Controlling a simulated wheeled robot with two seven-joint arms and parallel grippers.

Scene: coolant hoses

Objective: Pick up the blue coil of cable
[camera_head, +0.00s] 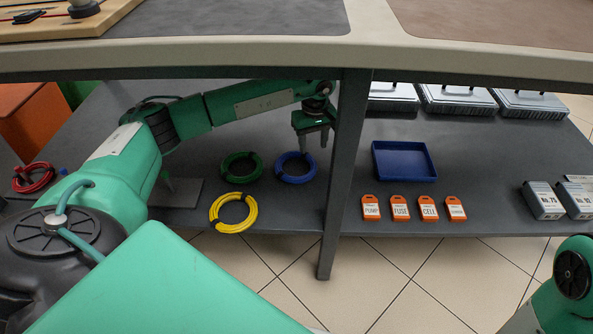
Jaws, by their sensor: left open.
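The blue coil of cable (295,168) lies flat on the grey lower shelf, left of the table leg. My left gripper (313,137) hangs fingers-down above it, near its back right side. The gripper is open with nothing between its fingers, and the fingertips look apart from the coil. A green coil (241,167) lies just left of the blue one. A yellow coil (233,212) lies in front, near the shelf's front edge. My right gripper is out of view; only a part of my right arm shows at the bottom right.
The table leg (345,170) stands close right of my left gripper, under the table top's edge (300,55). Right of it are a blue tray (403,160), several orange tags (400,208), grey cases (458,100) and boxes (543,201). A red coil (34,177) lies far left.

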